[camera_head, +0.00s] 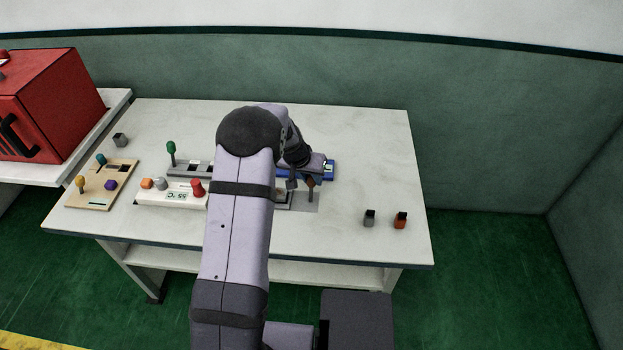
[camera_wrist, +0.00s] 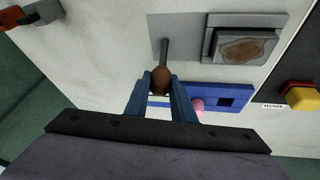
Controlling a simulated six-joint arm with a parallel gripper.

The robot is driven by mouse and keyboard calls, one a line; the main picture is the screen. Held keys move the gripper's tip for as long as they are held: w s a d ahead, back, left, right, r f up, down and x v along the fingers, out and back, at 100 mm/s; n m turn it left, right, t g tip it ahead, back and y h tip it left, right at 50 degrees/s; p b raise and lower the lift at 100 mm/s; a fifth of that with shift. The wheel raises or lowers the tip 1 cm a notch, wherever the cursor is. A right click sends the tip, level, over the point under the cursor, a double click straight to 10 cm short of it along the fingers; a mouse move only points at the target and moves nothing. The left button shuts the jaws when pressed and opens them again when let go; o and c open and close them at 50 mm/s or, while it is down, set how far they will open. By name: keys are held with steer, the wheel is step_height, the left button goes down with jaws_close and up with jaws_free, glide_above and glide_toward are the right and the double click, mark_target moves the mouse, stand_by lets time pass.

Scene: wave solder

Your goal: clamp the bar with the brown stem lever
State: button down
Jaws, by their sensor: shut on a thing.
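The brown knob (camera_wrist: 161,79) of the stem lever sits between the two blue fingers of my gripper (camera_wrist: 160,88) in the wrist view. Its grey stem (camera_wrist: 165,50) runs from the knob to a grey base plate. In the head view the brown-topped lever (camera_head: 310,185) stands upright at the right of the fixture, close to my gripper (camera_head: 293,183). My gripper is shut on the knob. A grey framed block with a brown patch (camera_wrist: 243,48) is beside the lever on the plate. I cannot tell which part is the bar. My arm hides part of the fixture in the head view.
A blue part (camera_wrist: 215,97) with a pink knob (camera_wrist: 198,106) lies near the fingers. A green-knobbed lever (camera_head: 171,150), a white panel with a display (camera_head: 180,199) and a wooden board (camera_head: 122,181) are left. Grey (camera_head: 369,218) and orange (camera_head: 401,220) blocks stand right.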

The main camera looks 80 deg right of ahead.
mark_target(312, 188)
steer(key=shift+a+f+b, duration=0.1)
steer(key=shift+f+b, duration=0.1)
steer(key=shift+b, duration=0.7)
steer(key=h+b, duration=0.1)
steer(key=b, duration=0.5)
steer(key=shift+a+f+h+b, duration=0.1)
steer(key=shift+a+h+b, duration=0.2)
steer(key=shift+a, duration=0.1)
steer(key=a+h+b, duration=0.1)
steer(key=h+b, duration=0.1)
steer(key=b, duration=0.8)
steer(key=a+h+b, duration=0.2)
steer(key=b, duration=0.9)
steer(key=shift+m, duration=0.3)
steer(key=a+h+b, duration=0.1)
steer(key=b, duration=0.7)
steer(key=a+h+b, duration=0.1)
steer(key=h+b, duration=0.1)
steer(key=b, duration=0.7)
steer(key=shift+a+f+m+g+h, duration=0.1)
steer(key=shift+a+m+g+h, duration=0.05)
steer(key=shift+m+g+h, duration=0.15)
steer(key=b, duration=0.3)
steer(key=shift+a+h, duration=0.25)
steer(key=shift+h, duration=0.15)
steer(key=shift+a+r+b, duration=0.1)
steer(key=shift+r+b, duration=0.1)
steer(key=shift+b, duration=0.6)
steer(key=c, duration=1.5)
jaws_free()
